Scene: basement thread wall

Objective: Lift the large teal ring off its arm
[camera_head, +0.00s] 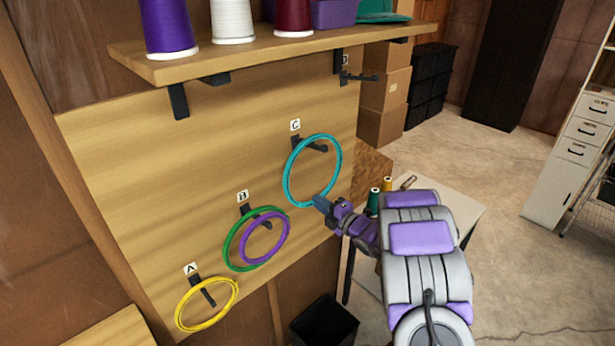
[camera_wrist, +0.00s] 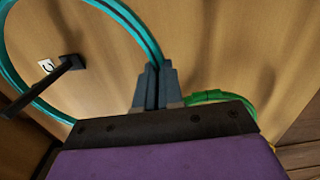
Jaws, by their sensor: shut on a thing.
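The large teal ring (camera_head: 287,180) is at the arm labelled C (camera_head: 315,146) on the wooden board. It also shows in the wrist view (camera_wrist: 139,31), where the dark arm C (camera_wrist: 45,86) lies within the ring's outline. My gripper (camera_head: 320,203) is shut on the ring's lower right edge. In the wrist view the two grey fingers (camera_wrist: 155,88) close around the teal band. The ring's upper part is near arm C in the head view; I cannot tell whether it touches the arm.
A green ring (camera_head: 229,249) and a purple ring (camera_head: 265,257) hang at arm B, and a yellow ring (camera_head: 184,323) at arm A. A shelf (camera_head: 262,47) with thread spools is above. A small table (camera_head: 467,207) stands right of the board, a black bin (camera_head: 325,323) below.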

